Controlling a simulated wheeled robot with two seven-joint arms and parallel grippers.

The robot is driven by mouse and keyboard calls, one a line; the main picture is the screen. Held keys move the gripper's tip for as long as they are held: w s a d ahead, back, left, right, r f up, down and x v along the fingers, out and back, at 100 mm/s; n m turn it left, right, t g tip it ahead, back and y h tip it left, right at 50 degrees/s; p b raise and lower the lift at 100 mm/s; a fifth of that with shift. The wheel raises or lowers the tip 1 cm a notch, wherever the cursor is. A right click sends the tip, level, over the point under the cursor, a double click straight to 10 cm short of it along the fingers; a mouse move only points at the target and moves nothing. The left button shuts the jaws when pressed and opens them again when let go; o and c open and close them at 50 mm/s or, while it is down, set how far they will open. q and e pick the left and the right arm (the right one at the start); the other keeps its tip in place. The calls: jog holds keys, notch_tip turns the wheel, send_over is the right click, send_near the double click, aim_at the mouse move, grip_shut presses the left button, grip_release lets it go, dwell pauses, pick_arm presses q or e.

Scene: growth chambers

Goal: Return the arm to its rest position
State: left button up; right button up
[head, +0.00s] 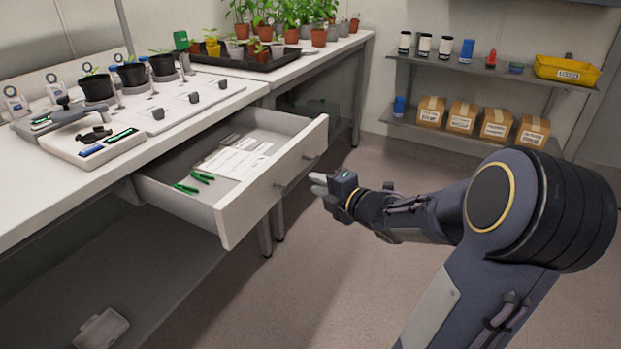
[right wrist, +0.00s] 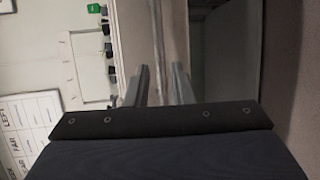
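My right gripper (head: 318,184) is beside the front of the open white drawer (head: 270,186), close to the drawer's bar handle (head: 296,172). In the right wrist view the two fingers (right wrist: 158,86) stand apart with nothing clamped between them. A bar that looks like the handle (right wrist: 157,45) runs ahead between the finger lines; I cannot tell whether they touch it. My right arm (head: 430,215) reaches in from the right, stretched toward the drawer. My left arm and gripper are not in view.
The drawer juts out from the bench (head: 185,125) and holds paper sheets and green clips (head: 193,182). Potted plants stand on the bench. A shelf (head: 480,70) with bottles, a yellow bin (head: 566,70) and several cardboard boxes is at the back. The floor right of the drawer is clear.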

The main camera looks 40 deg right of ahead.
jog(key=shift+s, duration=0.2)
dwell(0.4)
jog(key=s+a+f+m+g+y+p, duration=0.15)
jog(key=s+a+m+g, duration=0.35)
jog(key=s+a+m, duration=0.55)
jog(key=s+a+f+m+g+y, duration=0.25)
jog(key=s+a+m+g, duration=0.25)
jog(key=s+a+m, duration=0.6)
notch_tip(320, 180, up, 25)
jog(key=a+n+p, duration=0.1)
jog(key=p, duration=2.4)
jog(key=shift+w+r, duration=0.2)
jog(key=shift+s, duration=0.1)
